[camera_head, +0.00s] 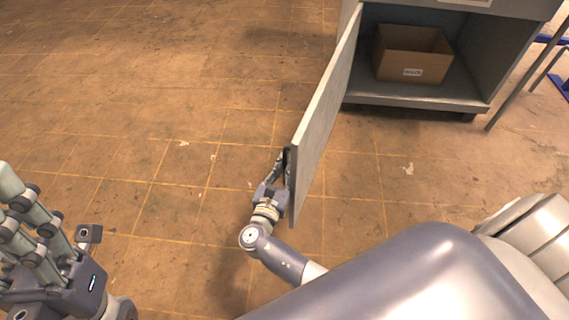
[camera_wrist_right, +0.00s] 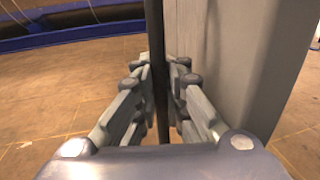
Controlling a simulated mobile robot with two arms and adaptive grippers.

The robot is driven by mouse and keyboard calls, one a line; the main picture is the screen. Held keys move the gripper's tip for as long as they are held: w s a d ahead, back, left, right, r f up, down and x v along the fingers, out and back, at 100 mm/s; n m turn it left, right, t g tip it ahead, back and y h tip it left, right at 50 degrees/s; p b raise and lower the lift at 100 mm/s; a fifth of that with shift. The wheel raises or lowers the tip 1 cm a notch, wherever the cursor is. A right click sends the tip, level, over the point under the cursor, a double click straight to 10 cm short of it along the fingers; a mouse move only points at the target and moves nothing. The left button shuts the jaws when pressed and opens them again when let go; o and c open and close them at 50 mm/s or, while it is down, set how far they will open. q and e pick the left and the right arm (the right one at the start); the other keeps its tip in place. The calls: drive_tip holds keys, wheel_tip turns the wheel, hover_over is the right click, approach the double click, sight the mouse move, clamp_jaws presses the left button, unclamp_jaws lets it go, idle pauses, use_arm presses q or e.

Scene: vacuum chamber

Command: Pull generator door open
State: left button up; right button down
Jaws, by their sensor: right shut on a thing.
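The grey generator door (camera_head: 325,110) stands swung wide open from the cabinet (camera_head: 420,103), its free edge toward me. My right gripper (camera_head: 282,165) is at the outer face of the door near that free edge. In the right wrist view my right gripper (camera_wrist_right: 160,85) has its fingers closed around a dark vertical handle bar (camera_wrist_right: 159,50), and the door's grey panel (camera_wrist_right: 235,60) is just right of it. The handle is mostly hidden in the head view. My left gripper (camera_head: 60,225) is at the lower left, fingers apart and empty, away from the door.
An open cardboard box (camera_head: 412,62) sits inside the cabinet. The tiled brown floor (camera_head: 130,110) left of the door is clear. Thin grey legs (camera_head: 525,70) and blue parts (camera_head: 556,85) stand at the far right.

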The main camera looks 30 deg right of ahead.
drive_tip(key=shift+a+f, duration=0.25)
drive_tip(key=shift+a, duration=0.3)
drive_tip(key=c, duration=1.9)
unclamp_jaws()
drive_tip(key=shift+w+a, duration=0.1)
drive_tip(key=shift+c, duration=0.2)
drive_tip(key=shift+r, duration=0.15)
drive_tip(key=v, duration=1.2)
